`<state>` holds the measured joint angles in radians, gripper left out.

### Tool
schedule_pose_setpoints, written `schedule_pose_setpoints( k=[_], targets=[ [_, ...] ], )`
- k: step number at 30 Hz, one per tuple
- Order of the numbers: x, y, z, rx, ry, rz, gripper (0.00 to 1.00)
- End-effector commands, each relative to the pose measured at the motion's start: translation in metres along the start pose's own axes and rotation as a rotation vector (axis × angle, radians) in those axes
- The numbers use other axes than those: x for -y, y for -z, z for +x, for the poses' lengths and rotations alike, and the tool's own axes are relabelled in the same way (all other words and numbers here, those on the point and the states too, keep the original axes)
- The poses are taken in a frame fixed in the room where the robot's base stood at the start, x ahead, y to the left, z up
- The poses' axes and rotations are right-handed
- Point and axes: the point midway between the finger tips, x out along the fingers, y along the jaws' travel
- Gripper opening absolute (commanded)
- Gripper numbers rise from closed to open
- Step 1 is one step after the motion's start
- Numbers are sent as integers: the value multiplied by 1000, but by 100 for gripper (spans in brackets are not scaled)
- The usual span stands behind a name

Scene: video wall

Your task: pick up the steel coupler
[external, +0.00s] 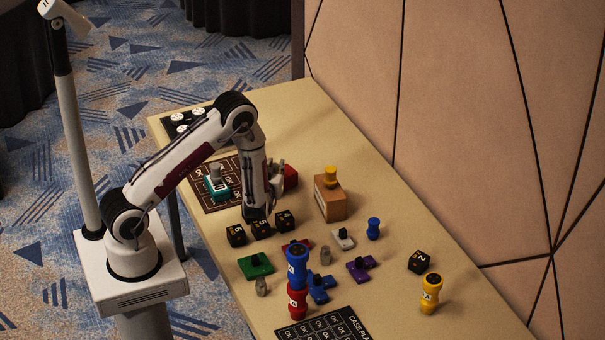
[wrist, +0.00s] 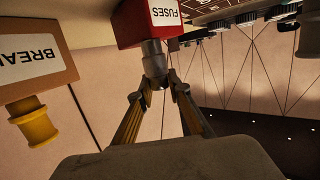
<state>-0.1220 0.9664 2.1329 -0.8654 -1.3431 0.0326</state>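A grey steel coupler (wrist: 153,62) stands on the red box labelled FUSES (wrist: 150,22), which appears upside down in the wrist view. My gripper (wrist: 160,90) is beside the coupler's free end, with its two fingers spread apart. The left fingertip overlaps the coupler's end in the picture; I cannot tell if it touches. The right finger stands clear of it. In the external view my gripper (external: 276,177) is at the red box (external: 291,178), and the coupler is not clearly seen there.
A cardboard box (external: 330,200) with a yellow piece (external: 330,175) on top stands to the right. Black number cubes (external: 261,229), coloured blocks and stacked blue and red cylinders (external: 297,278) are nearer the camera. A teal block with a grey piece (external: 216,182) is left.

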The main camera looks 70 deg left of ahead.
Motion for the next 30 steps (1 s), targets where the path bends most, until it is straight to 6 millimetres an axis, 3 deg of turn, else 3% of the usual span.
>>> schedule_pose_setpoints(
  k=[17,30],
  targets=[
    [0,6,-1,-1,0,-1,0],
    [0,46,-9,-3,1,-3,0]
  ],
)
